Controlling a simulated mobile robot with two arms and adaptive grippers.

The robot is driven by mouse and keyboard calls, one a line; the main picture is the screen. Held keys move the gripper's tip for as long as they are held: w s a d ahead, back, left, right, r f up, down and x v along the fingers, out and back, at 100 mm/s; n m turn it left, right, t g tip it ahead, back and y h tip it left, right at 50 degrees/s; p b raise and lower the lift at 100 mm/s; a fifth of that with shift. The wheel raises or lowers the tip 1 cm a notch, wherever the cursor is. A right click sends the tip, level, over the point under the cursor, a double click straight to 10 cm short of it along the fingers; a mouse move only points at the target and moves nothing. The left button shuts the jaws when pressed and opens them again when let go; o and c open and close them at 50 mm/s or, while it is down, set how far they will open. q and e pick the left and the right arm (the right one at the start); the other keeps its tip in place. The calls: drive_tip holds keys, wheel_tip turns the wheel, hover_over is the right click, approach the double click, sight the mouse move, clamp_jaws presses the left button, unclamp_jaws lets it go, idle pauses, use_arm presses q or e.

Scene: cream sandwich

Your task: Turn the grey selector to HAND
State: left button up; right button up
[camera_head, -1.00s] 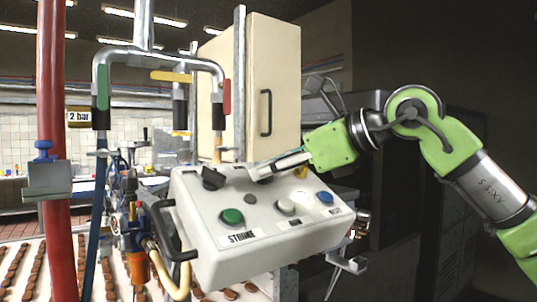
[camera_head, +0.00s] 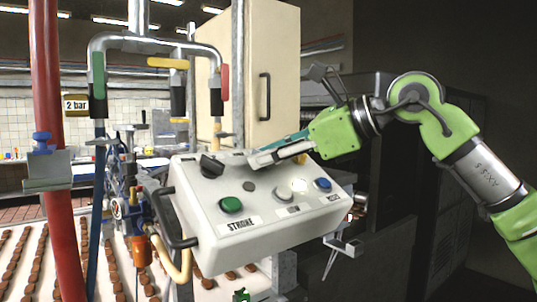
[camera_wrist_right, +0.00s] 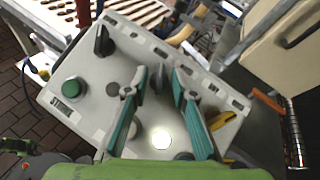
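A pale control box (camera_head: 205,255) carries the selectors and buttons. My right gripper (camera_head: 256,160) reaches in from the right with its fingers low over the box's back part. In the right wrist view, its two teal fingers (camera_wrist_right: 159,78) stand apart, with a gap between the tips.
The box has a green button (camera_head: 231,204), a glowing white lamp (camera_head: 299,185) and a blue button (camera_head: 322,184). A black handle (camera_head: 172,232) juts from its left side. A red pipe (camera_head: 50,130) and a cream cabinet (camera_head: 260,60) stand near.

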drive_tip(key=shift+s+d, duration=0.1)
drive_tip(key=shift+d, duration=0.05)
drive_tip(key=v, duration=1.1)
drive_tip(key=shift+s+d+r, duration=0.15)
drive_tip(key=shift+d+r, duration=0.05)
drive_tip(key=shift+d, duration=0.05)
